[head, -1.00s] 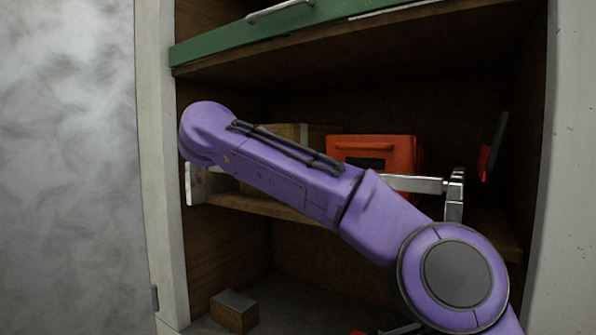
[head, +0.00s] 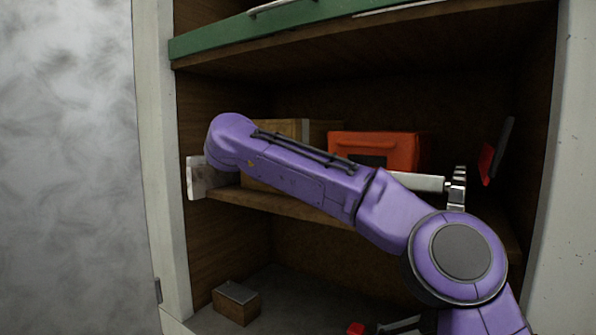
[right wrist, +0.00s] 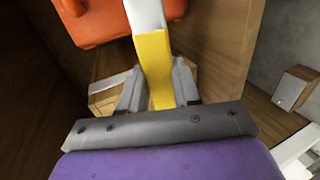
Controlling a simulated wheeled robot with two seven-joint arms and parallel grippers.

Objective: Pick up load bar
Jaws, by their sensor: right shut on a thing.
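The load bar shows in the head view as a pale metal bar (head: 420,182) running across the front of the middle shelf, with an upright metal pad (head: 457,188) at its right end and a pale pad (head: 199,178) at its left. My purple right arm covers its middle and hides my right gripper there. In the right wrist view, my right gripper (right wrist: 158,88) is shut on the bar's yellow section (right wrist: 153,62), one finger on each side. A silvery part of the bar (right wrist: 146,14) extends beyond it. My left gripper is not in view.
On the middle shelf (head: 290,207) stand an orange case (head: 400,147) and a wooden box (head: 262,180). A black and red item (head: 489,160) stands at the right wall. A small box (head: 236,302) lies below. A green-edged shelf (head: 225,43) is above.

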